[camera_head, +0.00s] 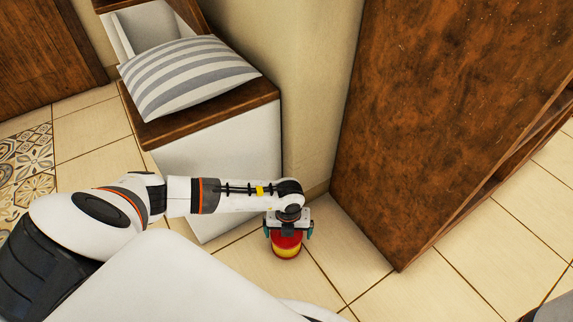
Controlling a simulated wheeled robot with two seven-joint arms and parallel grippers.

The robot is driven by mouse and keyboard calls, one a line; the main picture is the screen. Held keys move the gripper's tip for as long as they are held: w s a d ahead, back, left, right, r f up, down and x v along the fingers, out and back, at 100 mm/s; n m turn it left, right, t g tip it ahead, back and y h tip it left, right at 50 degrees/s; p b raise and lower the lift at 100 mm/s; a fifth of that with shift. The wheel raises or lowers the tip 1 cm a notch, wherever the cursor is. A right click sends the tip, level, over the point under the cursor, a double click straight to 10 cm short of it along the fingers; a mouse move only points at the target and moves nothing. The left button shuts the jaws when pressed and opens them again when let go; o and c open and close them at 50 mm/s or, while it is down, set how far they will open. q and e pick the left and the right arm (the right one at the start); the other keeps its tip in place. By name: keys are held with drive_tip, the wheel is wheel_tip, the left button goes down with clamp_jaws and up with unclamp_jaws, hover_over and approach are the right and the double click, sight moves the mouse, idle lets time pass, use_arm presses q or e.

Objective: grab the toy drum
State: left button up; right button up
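The toy drum (286,249) is a small red and yellow cylinder low in the middle of the view, over the tiled floor. My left gripper (288,233) is directly above it, pointing down. Its two teal fingertips are spread wide, one on each side of the drum's upper red part. A small gap seems to show at the right finger; contact on the left is unclear. The gripper body hides the drum's top. My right gripper is not in view.
A white bench with a brown wooden top (205,112) and a striped cushion (185,75) stands behind my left arm. A tall brown wooden shelf unit (440,110) stands to the right of the drum.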

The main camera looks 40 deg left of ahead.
use_arm(q)
drive_tip(key=shift+f, duration=0.3)
drive_tip(key=f+b, duration=0.5)
drive_tip(key=shift+s+a, duration=0.15)
drive_tip(key=shift+s, duration=0.05)
drive_tip(key=shift+c, duration=0.3)
drive_tip(key=c, duration=0.9)
